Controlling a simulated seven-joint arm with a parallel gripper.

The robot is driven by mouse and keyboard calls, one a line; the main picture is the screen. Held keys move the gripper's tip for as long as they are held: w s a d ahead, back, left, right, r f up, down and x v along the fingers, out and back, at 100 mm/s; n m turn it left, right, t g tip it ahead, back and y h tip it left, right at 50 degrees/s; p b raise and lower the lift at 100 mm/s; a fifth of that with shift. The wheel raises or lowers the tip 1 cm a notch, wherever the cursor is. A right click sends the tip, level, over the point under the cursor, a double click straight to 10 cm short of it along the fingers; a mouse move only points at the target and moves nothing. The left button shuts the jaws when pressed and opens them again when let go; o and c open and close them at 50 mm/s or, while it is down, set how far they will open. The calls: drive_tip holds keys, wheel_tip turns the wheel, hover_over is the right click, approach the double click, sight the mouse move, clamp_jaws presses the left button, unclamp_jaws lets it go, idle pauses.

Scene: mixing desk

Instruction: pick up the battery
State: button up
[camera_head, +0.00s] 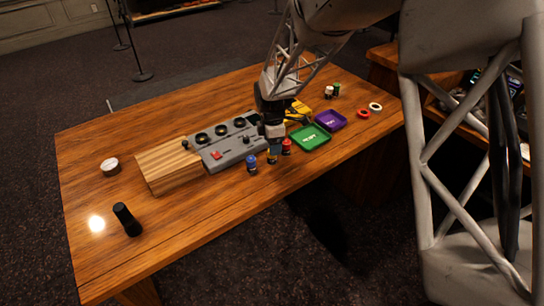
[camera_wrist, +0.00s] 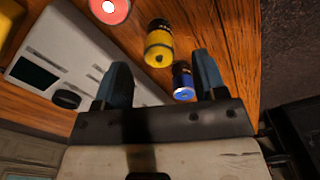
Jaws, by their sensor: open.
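Three small cylinders stand near the table's front edge: a blue one (camera_head: 251,163), a yellow one with a dark section (camera_head: 272,157) and a red one (camera_head: 286,146). I cannot tell for certain which thing is the battery. My gripper (camera_head: 271,140) is just above the yellow cylinder in the head view and partly hides it. The yellow cylinder (camera_wrist: 158,50) shows beyond the gap, the blue one (camera_wrist: 182,82) beside the right finger, and the red one (camera_wrist: 110,8) at the top edge.
The grey control panel (camera_head: 232,152) lies behind the cylinders, beside a wooden block (camera_head: 168,165). A green tray (camera_head: 310,137) and purple tray (camera_head: 331,120) are to the right. A black cylinder (camera_head: 127,219) and white round object (camera_head: 110,166) are left.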

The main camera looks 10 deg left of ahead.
drive_tip(key=shift+f, duration=0.1)
drive_tip(key=shift+a+f, duration=0.1)
drive_tip(key=shift+f, duration=2.4)
drive_tip(key=shift+c, duration=0.2)
drive_tip(key=c, duration=1)
drive_tip(key=shift+c, duration=0.2)
drive_tip(key=shift+r, duration=0.15)
